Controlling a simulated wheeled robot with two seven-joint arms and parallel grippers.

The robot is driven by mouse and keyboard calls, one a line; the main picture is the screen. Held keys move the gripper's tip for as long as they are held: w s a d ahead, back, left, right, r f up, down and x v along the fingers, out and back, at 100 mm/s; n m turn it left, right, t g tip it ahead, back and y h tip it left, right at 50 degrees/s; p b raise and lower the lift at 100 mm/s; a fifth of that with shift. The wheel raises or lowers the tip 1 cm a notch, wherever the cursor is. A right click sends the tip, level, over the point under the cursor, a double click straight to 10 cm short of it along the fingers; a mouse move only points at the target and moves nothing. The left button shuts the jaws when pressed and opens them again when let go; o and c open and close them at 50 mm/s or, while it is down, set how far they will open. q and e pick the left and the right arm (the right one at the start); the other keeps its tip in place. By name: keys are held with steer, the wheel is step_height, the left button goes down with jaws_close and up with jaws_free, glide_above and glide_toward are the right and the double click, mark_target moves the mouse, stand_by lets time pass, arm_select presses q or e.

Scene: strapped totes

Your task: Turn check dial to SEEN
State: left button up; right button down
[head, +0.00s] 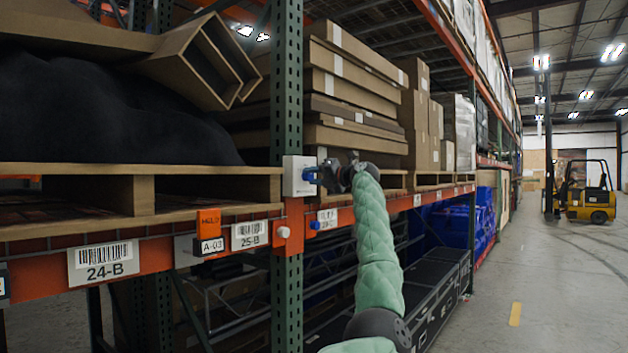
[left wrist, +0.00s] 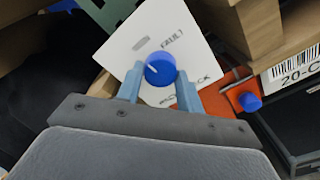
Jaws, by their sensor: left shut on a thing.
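The check dial is a round blue knob (left wrist: 160,69) on a white plate (left wrist: 138,38) in the left wrist view. A pale pointer line on the knob points toward the left and slightly up in that view. Lettering on the plate is partly legible, something like "FAUL"; the lower words are partly covered by a finger. In the head view the white plate (head: 297,186) is on the green rack upright. My left gripper (head: 324,175) reaches it from the right. Its two blue fingers (left wrist: 160,88) are shut on the knob's sides. My right gripper is not in view.
A second blue knob (left wrist: 249,102) sits on the orange beam nearby. An orange tag (head: 208,222) and barcode labels (head: 103,262) are on the beam. Pallets with cartons (head: 345,85) flank the upright. The aisle floor (head: 540,280) at right is clear; a yellow forklift (head: 588,195) stands far back.

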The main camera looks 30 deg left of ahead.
arm_select(q)
steer(key=shift+r+m, duration=0.1)
steer(key=shift+m, duration=0.5)
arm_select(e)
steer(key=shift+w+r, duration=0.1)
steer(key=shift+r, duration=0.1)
arm_select(q)
steer(key=shift+m, duration=0.3)
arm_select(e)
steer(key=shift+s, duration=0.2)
arm_select(q)
steer(key=o, duration=1)
steer(key=shift+w, duration=0.1)
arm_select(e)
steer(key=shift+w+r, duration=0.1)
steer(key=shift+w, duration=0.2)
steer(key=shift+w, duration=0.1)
arm_select(q)
steer(key=shift+d, duration=0.15)
